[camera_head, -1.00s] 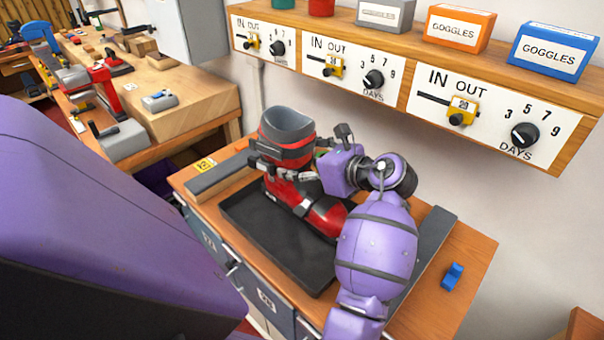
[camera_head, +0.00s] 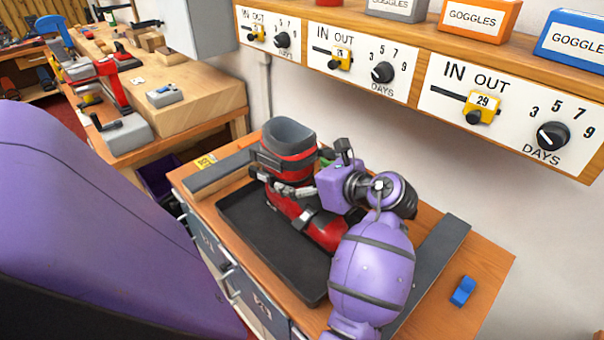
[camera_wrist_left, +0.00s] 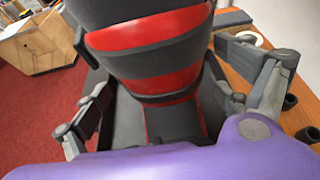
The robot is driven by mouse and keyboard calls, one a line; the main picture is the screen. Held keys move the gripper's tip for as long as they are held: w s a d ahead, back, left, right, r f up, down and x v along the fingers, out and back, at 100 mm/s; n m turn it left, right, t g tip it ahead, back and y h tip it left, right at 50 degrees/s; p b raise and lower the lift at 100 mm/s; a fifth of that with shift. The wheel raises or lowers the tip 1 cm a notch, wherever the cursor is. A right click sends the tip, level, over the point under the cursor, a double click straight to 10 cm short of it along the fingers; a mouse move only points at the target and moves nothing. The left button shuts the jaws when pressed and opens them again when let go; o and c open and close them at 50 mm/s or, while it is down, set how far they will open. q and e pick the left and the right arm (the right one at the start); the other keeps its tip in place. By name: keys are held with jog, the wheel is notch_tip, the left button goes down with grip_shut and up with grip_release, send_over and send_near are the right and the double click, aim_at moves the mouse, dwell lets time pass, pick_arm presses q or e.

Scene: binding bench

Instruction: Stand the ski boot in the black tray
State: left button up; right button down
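The ski boot (camera_head: 287,146), red and black with a grey cuff, stands upright in the black tray (camera_head: 262,246) on the wooden bench top. In the left wrist view the boot (camera_wrist_left: 160,62) fills the middle, and part of the tray floor (camera_wrist_left: 128,122) shows beside it. My left gripper (camera_head: 306,166) is at the boot's shaft, below the cuff. Its fingers are spread on either side of the boot, and the near finger looks apart from it in the left wrist view (camera_wrist_left: 165,76). My arm hides part of the boot's toe. My right gripper is not in view.
Grey strips lie left (camera_head: 222,172) and right (camera_head: 436,262) of the tray. A small blue object (camera_head: 463,291) lies at the bench's right. A wall shelf with dial panels (camera_head: 510,120) and goggles boxes (camera_head: 478,18) hangs behind. Another workbench (camera_head: 180,118) stands at left.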

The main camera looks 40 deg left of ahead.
pick_arm(q)
jog(key=p+v, duration=0.1)
jog(key=v, duration=0.2)
jog(key=r+p+v, duration=0.1)
jog(key=v, duration=0.2)
jog(key=shift+w, duration=0.1)
jog(key=v, duration=0.2)
jog(key=p+v, duration=0.2)
jog(key=v, duration=0.1)
jog(key=shift+d+f, duration=0.25)
jog(key=shift+d, duration=0.2)
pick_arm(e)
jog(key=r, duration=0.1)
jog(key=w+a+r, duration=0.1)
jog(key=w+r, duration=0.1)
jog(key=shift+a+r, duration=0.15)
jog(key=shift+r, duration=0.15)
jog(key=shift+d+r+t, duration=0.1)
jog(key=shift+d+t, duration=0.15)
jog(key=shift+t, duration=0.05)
pick_arm(q)
jog(key=shift+f, duration=0.1)
